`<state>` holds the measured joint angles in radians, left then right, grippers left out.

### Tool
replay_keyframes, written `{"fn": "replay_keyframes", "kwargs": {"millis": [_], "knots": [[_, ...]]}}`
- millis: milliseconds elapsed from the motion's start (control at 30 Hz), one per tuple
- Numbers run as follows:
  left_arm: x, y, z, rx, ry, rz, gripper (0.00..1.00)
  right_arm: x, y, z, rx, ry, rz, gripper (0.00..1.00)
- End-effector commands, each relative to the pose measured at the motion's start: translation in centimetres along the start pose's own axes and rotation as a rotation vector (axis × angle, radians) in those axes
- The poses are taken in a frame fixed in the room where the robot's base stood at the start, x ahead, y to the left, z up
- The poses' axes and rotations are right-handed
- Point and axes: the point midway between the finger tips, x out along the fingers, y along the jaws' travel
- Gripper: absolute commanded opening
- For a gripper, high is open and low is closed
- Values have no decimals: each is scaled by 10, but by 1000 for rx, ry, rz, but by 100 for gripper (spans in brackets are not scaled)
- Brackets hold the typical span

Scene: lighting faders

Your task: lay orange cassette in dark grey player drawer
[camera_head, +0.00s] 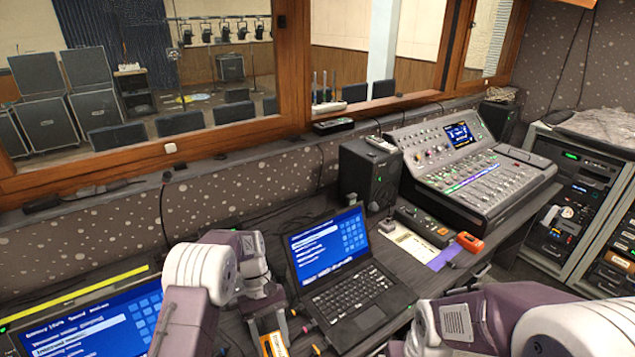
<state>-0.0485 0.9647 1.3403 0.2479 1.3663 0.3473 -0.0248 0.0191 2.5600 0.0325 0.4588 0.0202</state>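An open laptop (345,275) fills the middle of the desk. A black speaker (369,174) and the mixer (470,170) stand behind. A monitor (95,325) is at lower left. Equipment racks (575,205) stand at right. Little desk is free between them.

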Motion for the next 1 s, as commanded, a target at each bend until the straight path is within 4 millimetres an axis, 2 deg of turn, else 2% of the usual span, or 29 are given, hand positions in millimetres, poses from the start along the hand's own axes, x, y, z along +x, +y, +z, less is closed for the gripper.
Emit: {"fn": "replay_keyframes", "kwargs": {"millis": [100,200,300,1000], "knots": [[-14,-43,-1,184,2,-119,9,0,0,0,0,0,0,99],[-23,-69,3,287,2,-184,9,0,0,0,0,0,0,99],[-24,-81,10,333,1,-213,9,0,0,0,0,0,0,99],[-23,-81,13,351,3,-223,9,0,0,0,0,0,0,99]]}}
